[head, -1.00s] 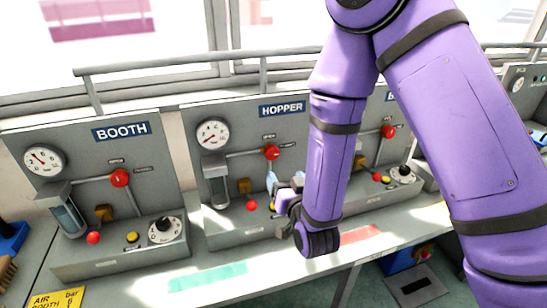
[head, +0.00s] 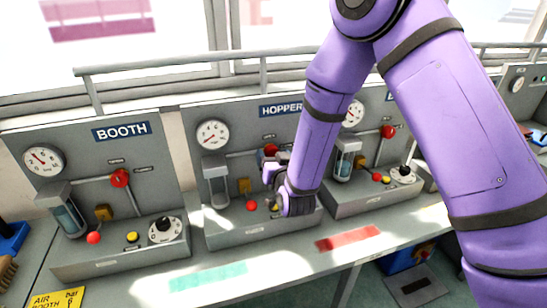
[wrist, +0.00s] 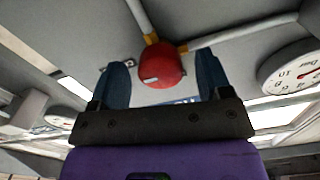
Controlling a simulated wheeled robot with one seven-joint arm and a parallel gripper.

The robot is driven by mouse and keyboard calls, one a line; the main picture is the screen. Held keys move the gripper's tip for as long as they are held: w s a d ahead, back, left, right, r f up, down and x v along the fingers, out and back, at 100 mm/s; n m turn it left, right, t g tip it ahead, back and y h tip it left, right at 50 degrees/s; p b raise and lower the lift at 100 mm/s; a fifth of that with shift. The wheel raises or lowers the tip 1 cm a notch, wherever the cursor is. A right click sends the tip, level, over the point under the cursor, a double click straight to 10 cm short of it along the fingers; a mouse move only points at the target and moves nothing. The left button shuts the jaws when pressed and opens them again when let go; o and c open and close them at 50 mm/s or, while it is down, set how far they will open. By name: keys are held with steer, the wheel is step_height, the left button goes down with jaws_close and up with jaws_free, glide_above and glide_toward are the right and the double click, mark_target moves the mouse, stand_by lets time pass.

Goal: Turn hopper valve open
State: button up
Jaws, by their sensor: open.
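The hopper valve is a round red knob (wrist: 160,66) with a small white mark, joined to grey pipes with yellow fittings. In the head view the valve (head: 269,150) is on the middle panel under the HOPPER sign (head: 281,110), partly hidden by my gripper (head: 270,168). In the wrist view my gripper (wrist: 162,74) is open, with one blue finger on each side of the red knob. Gaps show between fingers and knob. I cannot tell how deep the fingers reach. The hopper gauge (head: 212,135) is at the panel's upper left.
The BOOTH panel (head: 122,131) with its own red valve (head: 120,178) stands to the left. Another panel with a red valve (head: 388,132) stands to the right. Below the hopper valve are a red button (head: 251,205) and a yellow block (head: 244,186). A rail (head: 160,64) runs above.

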steer(key=c, duration=0.9)
steer(key=shift+n, duration=0.3)
steer(key=n, duration=1.3)
steer(key=shift+d, duration=0.1)
steer(key=shift+n, duration=2.1)
